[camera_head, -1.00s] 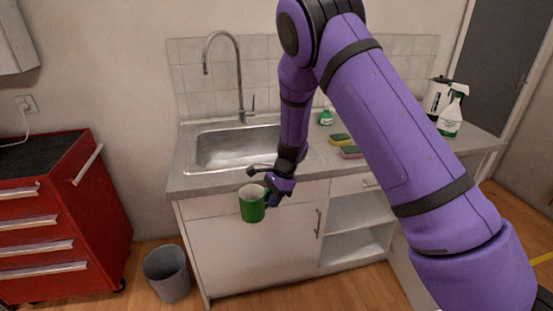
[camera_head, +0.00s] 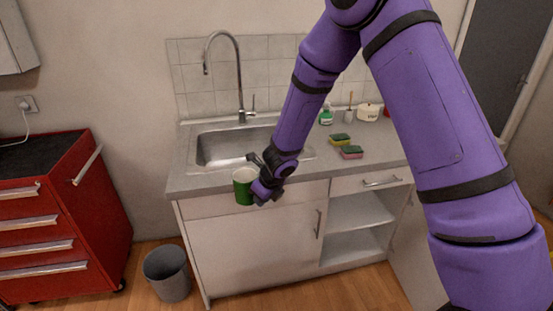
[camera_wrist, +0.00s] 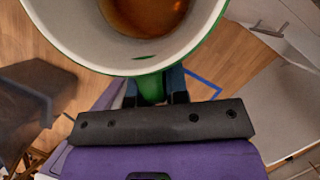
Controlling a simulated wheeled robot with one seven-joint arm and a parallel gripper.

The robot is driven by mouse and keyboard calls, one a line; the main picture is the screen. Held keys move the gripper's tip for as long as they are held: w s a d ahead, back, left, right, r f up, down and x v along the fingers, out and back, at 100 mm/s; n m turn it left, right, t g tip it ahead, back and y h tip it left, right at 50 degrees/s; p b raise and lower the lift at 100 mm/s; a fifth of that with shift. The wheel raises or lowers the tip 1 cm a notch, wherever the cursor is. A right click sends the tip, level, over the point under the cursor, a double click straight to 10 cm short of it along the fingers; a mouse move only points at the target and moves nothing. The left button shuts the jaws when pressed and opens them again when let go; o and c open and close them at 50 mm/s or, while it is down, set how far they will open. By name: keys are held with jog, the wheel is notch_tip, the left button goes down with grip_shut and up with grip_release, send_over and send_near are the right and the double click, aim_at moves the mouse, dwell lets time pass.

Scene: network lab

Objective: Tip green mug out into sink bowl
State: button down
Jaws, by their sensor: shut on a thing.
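The green mug (camera_head: 243,188) is upright in front of the counter's front edge, at about the height of the counter top. My gripper (camera_head: 262,190) is shut on it from the right. In the wrist view, the mug (camera_wrist: 150,86) shows its white inside with brown liquid at the bottom, and my gripper (camera_wrist: 150,90) closes on its green handle. The steel sink bowl (camera_head: 215,148) is set in the counter behind the mug. My gripper and forearm hide part of its right side.
The curved tap (camera_head: 239,85) stands behind the bowl. Two sponges (camera_head: 341,140) (camera_head: 351,152) and a small green bottle (camera_head: 326,117) are on the counter (camera_head: 385,152) to the right. A grey bin (camera_head: 167,273) and a red tool cabinet (camera_head: 60,215) stand to the left.

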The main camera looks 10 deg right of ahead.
jog(key=shift+s+r+m, duration=0.15)
jog(key=shift+s+m, duration=0.1)
jog(key=shift+m, duration=0.25)
jog(key=s+m+h, duration=0.1)
jog(key=m, duration=0.1)
jog(key=s+m+t+h, duration=0.1)
jog(key=s+m, duration=0.1)
jog(key=m, duration=0.1)
jog(key=shift+r+m, duration=0.2)
jog(key=shift+m, duration=0.1)
dwell(0.4)
